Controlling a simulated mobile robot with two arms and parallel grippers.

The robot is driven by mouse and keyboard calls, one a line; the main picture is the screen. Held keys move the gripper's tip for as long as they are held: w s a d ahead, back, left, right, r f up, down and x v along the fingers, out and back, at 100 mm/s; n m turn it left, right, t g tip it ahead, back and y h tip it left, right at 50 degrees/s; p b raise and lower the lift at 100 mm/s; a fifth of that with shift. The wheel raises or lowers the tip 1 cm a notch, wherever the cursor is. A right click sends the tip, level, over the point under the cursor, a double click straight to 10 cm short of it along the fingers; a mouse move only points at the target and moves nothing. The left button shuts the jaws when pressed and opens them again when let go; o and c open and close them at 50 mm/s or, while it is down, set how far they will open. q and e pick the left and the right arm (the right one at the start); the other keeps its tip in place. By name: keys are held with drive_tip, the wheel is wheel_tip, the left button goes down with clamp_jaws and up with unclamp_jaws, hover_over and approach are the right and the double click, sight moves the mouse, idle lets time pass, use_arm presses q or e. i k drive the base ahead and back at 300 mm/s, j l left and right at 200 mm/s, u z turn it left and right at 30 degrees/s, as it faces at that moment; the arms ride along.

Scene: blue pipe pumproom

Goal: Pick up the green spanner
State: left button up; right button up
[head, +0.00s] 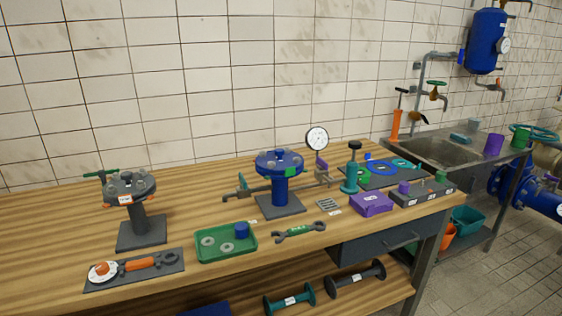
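The green spanner (299,232) lies flat near the front edge of the wooden workbench (60,215). It has dark open ends and a green middle with a pale label. It is between the green tray and the drawer's end of the bench, in front of the blue flange stand. Neither of my grippers shows in the head view.
Left of the spanner is a green tray (226,255) with washers and a blue cylinder. Behind it stands a blue flange on a post (279,180). A purple box (371,204) and a small grate (328,205) lie to the right. A sink (440,150) is farther right.

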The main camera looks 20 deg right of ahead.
sight(290, 233)
drive_tip(key=i+j, duration=0.25)
drive_tip(key=i+j+z, duration=0.1)
drive_tip(key=z, duration=0.3)
drive_tip(key=i+j+z, duration=0.2)
drive_tip(key=z, duration=0.2)
drive_tip(key=i+j+z, duration=0.15)
drive_tip(key=z, duration=0.25)
